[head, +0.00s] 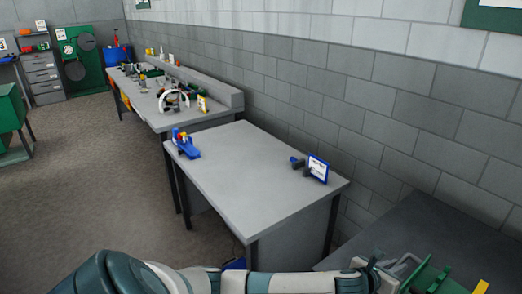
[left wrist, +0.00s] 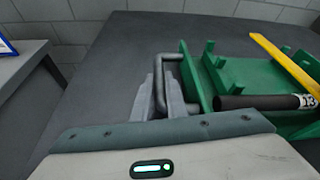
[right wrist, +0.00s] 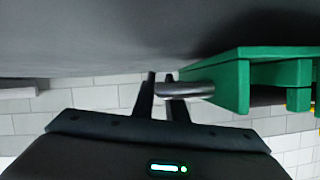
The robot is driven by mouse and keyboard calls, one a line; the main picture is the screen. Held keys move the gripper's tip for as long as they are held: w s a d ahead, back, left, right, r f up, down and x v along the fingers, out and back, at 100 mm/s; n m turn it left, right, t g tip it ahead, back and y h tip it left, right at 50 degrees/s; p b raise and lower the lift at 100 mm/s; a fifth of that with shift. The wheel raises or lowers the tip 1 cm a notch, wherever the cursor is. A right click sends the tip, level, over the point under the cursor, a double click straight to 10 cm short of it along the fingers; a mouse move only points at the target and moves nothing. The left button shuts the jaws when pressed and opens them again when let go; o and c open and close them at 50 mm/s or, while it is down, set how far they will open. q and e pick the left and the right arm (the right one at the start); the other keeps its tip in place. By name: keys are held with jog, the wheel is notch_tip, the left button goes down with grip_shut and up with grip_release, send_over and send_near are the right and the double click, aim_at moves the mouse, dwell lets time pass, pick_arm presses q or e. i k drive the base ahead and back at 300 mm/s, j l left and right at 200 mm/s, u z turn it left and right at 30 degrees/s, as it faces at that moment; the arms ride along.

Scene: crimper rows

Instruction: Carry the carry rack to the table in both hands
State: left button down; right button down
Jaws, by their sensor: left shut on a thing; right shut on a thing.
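The carry rack is green; its near end shows at the lower right edge of the head view (head: 435,279). In the left wrist view the rack (left wrist: 199,84) carries a black cylinder (left wrist: 270,101) marked 13 and a yellow bar (left wrist: 285,62). My left gripper (head: 388,272) is shut on the rack's grey handle, seen between the fingers in the left wrist view (left wrist: 160,88). My right gripper (right wrist: 163,92) is shut on the handle at another end of the rack (right wrist: 243,82); it is outside the head view. I cannot tell whether the rack touches the dark surface.
A grey table (head: 260,180) stands in the middle, mostly clear. It holds a blue tool (head: 186,146) at its left and a blue-framed sign (head: 318,168) with a dark item at its right. A dark worktop (head: 430,225) is by the rack. A cluttered bench (head: 205,117) stands beyond.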

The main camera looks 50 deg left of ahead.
aim_at(266, 177)
jog(key=i+j, duration=0.1)
jog(key=j, duration=0.8)
jog(key=i+j, duration=0.1)
jog(key=j, duration=1.75)
jog(key=i+j, duration=0.15)
jog(key=j, duration=0.75)
jog(key=i+j, duration=0.1)
jog(key=j, duration=0.8)
